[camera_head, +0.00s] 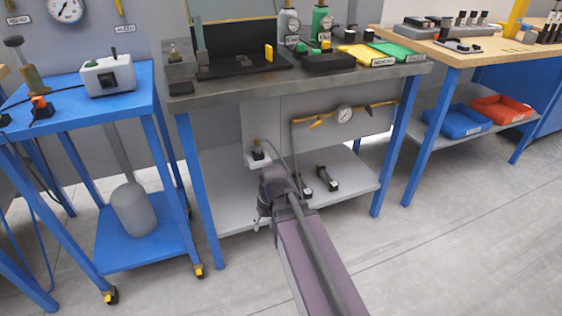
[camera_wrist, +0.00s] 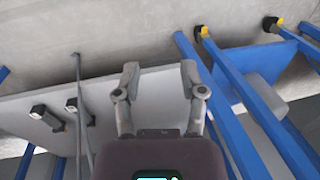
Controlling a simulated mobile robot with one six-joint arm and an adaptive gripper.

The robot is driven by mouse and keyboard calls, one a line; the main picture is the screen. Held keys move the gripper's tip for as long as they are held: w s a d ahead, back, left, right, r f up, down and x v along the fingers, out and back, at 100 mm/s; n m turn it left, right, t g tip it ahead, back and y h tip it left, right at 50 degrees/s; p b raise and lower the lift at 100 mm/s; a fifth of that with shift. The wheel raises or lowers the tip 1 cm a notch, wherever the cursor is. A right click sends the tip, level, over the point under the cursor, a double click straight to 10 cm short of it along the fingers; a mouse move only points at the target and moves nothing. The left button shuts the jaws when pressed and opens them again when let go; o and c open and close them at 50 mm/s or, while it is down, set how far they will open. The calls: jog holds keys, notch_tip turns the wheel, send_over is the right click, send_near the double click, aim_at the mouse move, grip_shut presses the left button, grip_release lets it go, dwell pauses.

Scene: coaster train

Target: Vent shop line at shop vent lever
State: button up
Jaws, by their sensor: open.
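A yellow line with a round gauge (camera_head: 344,114) runs along the grey panel under the grey bench. A yellow lever-like piece (camera_head: 318,122) sits left of the gauge and a dark handle (camera_head: 368,108) sits right of it. A small white bracket with a black-topped fitting (camera_head: 258,157) stands left of the panel. I cannot tell which of these is the shop vent lever. My gripper (camera_wrist: 163,80) is open and empty in the wrist view, above the grey lower shelf (camera_wrist: 25,105). In the head view my arm reaches under the bench front and mostly hides the gripper.
Two black fittings (camera_head: 327,178) stand on the lower shelf, with a grey hose beside them. The blue bench legs (camera_head: 200,190) flank the space. A blue trolley (camera_head: 150,245) with a grey cylinder stands left. The floor at right is clear.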

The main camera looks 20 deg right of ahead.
jog(key=shift+s+d+r+h+p, duration=0.2)
jog(key=shift+s+r+h, duration=0.1)
jog(key=shift+s+h, duration=0.25)
jog(key=shift+s+d+r+h+p, duration=0.1)
jog(key=shift+s+r+h+p, duration=0.15)
jog(key=shift+s+h, duration=0.25)
jog(key=shift+d, duration=0.2)
